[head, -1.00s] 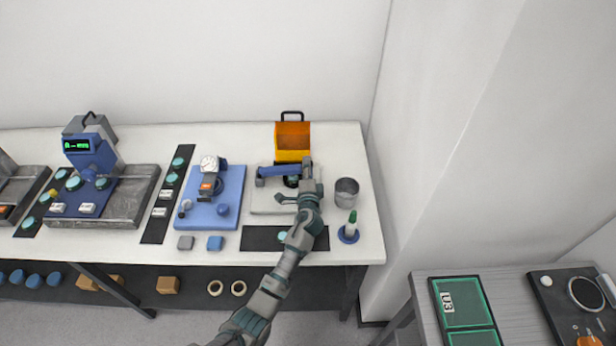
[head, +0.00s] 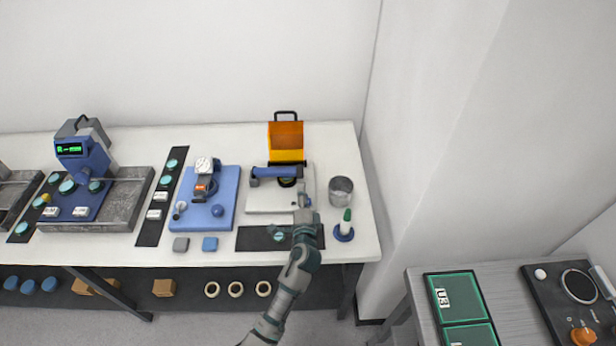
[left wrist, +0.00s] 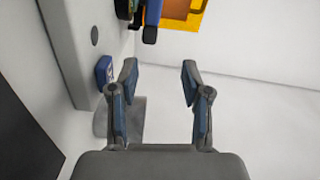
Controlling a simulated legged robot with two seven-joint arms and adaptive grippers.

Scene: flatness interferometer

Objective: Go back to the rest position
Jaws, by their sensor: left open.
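My left gripper (head: 303,200) is open and empty. In the head view it is over the front right part of a pale instrument base (head: 268,204). A blue arm (head: 277,172) with a dark round part crosses that base at the back. In the left wrist view the two fingers (left wrist: 160,82) stand wide apart with nothing between them. The pale base (left wrist: 62,30) is on the left there, and the blue and black part (left wrist: 150,22) is at the top. My right gripper is in neither view.
An orange box (head: 286,138) stands behind the base. A metal cup (head: 341,190) and a green-tipped bottle on a blue disc (head: 344,232) stand to the right. A dark mat (head: 252,239) lies in front. A blue gauge stand (head: 222,214) is to the left.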

